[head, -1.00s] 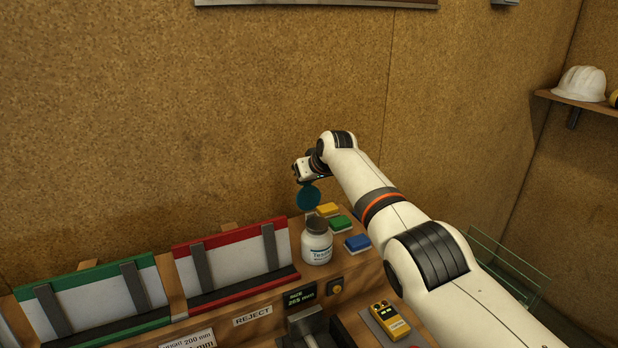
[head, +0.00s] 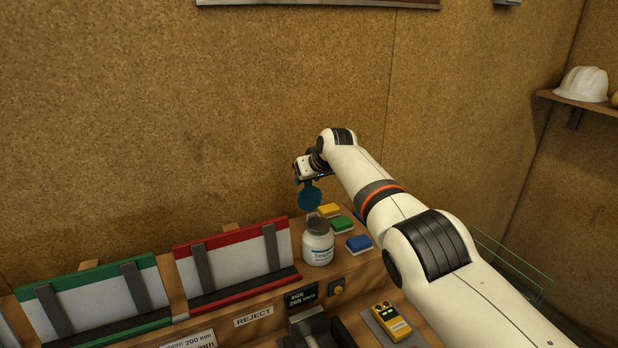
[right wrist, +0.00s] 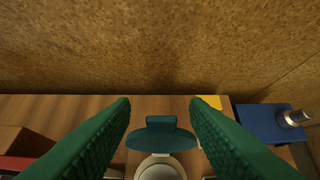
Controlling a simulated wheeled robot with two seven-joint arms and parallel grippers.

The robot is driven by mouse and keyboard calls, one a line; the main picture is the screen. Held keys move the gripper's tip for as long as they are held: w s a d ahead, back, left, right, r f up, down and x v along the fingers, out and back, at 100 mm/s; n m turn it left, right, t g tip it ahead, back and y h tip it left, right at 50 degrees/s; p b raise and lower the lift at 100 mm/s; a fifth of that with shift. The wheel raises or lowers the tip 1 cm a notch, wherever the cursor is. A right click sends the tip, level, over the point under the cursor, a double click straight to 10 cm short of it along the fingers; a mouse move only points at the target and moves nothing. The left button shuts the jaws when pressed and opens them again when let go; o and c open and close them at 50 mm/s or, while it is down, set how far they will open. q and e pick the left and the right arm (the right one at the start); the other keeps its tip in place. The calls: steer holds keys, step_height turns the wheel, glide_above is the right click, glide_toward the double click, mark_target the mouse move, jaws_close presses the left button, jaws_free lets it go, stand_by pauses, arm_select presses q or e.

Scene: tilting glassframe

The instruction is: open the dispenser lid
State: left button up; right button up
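The dispenser lid is a teal disc (head: 309,199) with a small tab. In the head view it stands raised, its round face towards me, just below my right gripper. In the right wrist view the lid (right wrist: 160,137) shows between and beyond the green fingertips, with a white round rim (right wrist: 160,168), apparently the dispenser's mouth, below it. The dispenser body is mostly hidden behind a white bottle. My left gripper is not in view.
The white bottle with a grey cap (head: 318,243) stands just in front of the lid. Yellow, green and blue blocks (head: 358,243) lie to its right. A red-framed rack (head: 232,238) stands to the left. The wall is close behind; the air above the racks is clear.

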steer(key=shift+d, duration=0.15)
steer(key=b+v, duration=0.4)
steer(key=v, duration=0.8)
stand_by(0.3)
steer(key=shift+f, duration=0.15)
